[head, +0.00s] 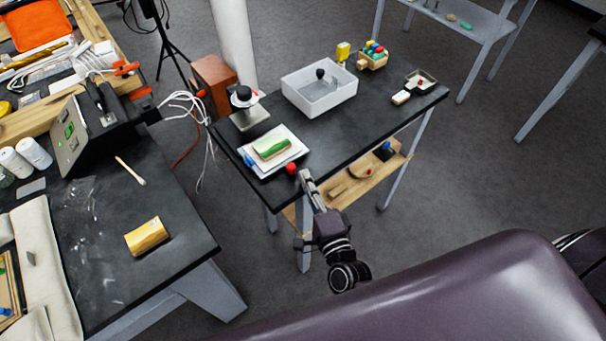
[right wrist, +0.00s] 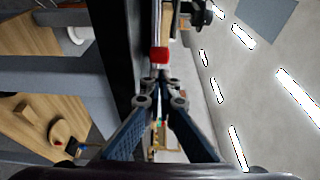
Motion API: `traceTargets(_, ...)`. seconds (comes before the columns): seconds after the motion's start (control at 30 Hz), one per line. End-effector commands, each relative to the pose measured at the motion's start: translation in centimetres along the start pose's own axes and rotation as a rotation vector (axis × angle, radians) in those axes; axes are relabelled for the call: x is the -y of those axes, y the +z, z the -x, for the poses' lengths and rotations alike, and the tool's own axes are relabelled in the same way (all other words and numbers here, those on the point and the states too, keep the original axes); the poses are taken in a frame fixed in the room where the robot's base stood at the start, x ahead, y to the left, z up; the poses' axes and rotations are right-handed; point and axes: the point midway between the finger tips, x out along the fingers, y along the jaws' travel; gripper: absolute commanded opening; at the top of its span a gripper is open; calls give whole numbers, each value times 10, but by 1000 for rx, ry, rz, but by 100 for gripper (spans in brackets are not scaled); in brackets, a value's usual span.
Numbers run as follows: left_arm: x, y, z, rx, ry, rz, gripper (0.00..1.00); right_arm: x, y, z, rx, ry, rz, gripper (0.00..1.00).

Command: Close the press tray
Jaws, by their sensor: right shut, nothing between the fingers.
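The press tray looks like the flat white tray (head: 294,154) at the near left end of the dark table, though I cannot be sure. A green block lies on it, and a red knob (head: 291,168) sits at its near side by the table edge. My right gripper (head: 307,176) is shut and empty, just right of the knob at the table's near edge. In the right wrist view the red knob (right wrist: 159,55) is just beyond the fingertips (right wrist: 160,76); contact cannot be told. My left gripper is not in view.
A stand with a black knob (head: 243,95) is behind the tray. A white basin (head: 318,103), a yellow item and a wooden block holder (head: 373,60) stand farther right. A wooden shelf (head: 352,185) is under the table. Another cluttered bench (head: 100,285) is at left.

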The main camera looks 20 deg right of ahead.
Motion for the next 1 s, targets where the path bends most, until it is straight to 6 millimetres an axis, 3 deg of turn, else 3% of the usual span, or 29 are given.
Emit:
traceTargets(0.5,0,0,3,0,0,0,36,0,8,-8,0,0,1,0)
traceTargets(0.8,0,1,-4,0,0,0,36,-1,19,-42,-1,-2,-1,0)
traceTargets(1.0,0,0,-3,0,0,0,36,0,19,-43,0,0,1,0)
